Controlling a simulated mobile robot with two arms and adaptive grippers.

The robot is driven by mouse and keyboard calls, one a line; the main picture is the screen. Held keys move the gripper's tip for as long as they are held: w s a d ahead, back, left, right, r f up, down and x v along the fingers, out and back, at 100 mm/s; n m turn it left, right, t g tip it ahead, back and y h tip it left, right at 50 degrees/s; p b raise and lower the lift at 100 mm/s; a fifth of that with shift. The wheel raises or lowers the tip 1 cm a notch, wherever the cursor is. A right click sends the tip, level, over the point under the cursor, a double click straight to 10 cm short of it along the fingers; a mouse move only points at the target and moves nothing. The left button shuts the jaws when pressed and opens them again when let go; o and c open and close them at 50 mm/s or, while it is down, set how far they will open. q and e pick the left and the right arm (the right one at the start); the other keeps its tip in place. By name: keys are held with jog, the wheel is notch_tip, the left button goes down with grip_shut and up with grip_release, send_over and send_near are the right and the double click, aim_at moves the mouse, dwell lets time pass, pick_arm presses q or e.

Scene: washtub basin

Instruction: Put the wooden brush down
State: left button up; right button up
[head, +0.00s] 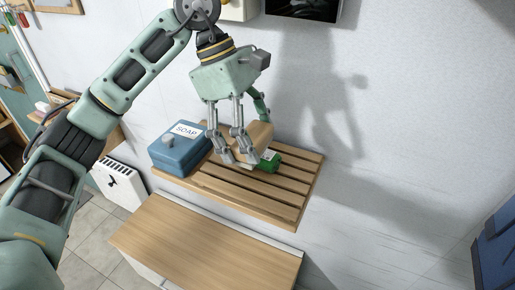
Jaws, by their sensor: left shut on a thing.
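The wooden brush (260,136) is a tan block in the head view, partly hidden behind the fingers. My left gripper (240,152) is shut on it, pointing down over the slatted wooden shelf (245,188). The brush is at or just above the slats, close to a small green item (270,162) with a pale label. I cannot tell whether the brush touches the shelf or the green item. My right gripper is not in view.
A blue box marked SOAP (178,150) stands on the shelf left of the gripper. The front and right slats are bare. A wooden-topped cabinet (205,245) is below in front. A white wall is behind, and a blue object (495,245) is at far right.

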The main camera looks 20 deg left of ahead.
pick_arm(q)
jog(key=w+a+f+p, duration=0.1)
jog(key=a+f, duration=0.1)
jog(key=a, duration=0.1)
jog(key=w+a+f+p, duration=0.1)
jog(key=w+a+f, duration=0.1)
jog(key=a, duration=0.1)
jog(key=w+a+f+p, duration=0.1)
jog(key=w+a+f, duration=0.1)
jog(key=a, duration=0.1)
jog(key=shift+a+f+p, duration=0.15)
jog(key=shift+a+p, duration=0.15)
jog(key=shift+p, duration=0.1)
notch_tip(320, 180, down, 4)
jog(key=shift+p, duration=0.9)
jog(key=shift+f, duration=0.2)
jog(key=o, duration=1.2)
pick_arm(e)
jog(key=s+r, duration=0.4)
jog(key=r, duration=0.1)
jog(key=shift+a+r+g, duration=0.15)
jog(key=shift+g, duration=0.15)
